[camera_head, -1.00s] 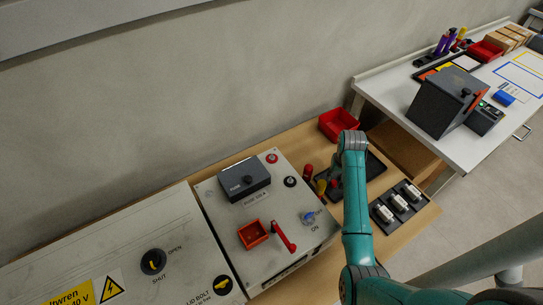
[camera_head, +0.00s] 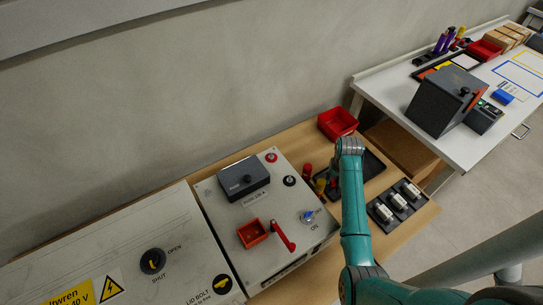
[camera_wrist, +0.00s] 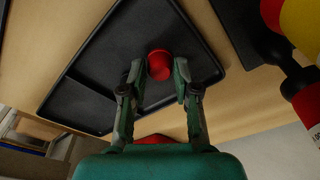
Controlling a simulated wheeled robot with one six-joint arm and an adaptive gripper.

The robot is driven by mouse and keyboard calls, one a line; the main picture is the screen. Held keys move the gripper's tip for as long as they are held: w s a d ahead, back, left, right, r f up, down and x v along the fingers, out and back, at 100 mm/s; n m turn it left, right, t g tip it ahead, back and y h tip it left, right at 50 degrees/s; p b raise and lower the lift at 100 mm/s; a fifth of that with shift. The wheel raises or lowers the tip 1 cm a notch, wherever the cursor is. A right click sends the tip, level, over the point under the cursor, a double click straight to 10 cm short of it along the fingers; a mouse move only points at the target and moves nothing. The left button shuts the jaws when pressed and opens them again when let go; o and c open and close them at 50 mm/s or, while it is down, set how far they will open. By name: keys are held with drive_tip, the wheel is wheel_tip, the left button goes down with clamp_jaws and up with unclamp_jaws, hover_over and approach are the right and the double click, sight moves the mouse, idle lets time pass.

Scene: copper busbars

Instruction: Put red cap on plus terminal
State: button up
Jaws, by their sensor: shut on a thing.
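The red cap (camera_wrist: 159,64) is between the two fingertips of my gripper (camera_wrist: 159,72) in the wrist view, and the fingers are shut on it. Behind the cap is the black tray (camera_wrist: 82,88); whether the cap touches it I cannot tell. In the head view the tray (camera_head: 374,166) lies on the wooden bench, right of the grey panel box, and my arm hides the cap. A red terminal (camera_head: 271,158), apparently the plus one, stands at the panel's back edge, with a black terminal (camera_head: 290,181) beside it. My gripper is right of both terminals.
Red and yellow handled tools (camera_head: 308,172) stand between panel and tray. The panel bears a dark fuse box (camera_head: 243,178), a small red bin (camera_head: 252,234), a red lever (camera_head: 283,236) and a blue switch (camera_head: 307,217). A red bin (camera_head: 337,123) stands behind the tray.

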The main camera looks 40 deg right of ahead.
drive_tip(key=shift+r, duration=2.55)
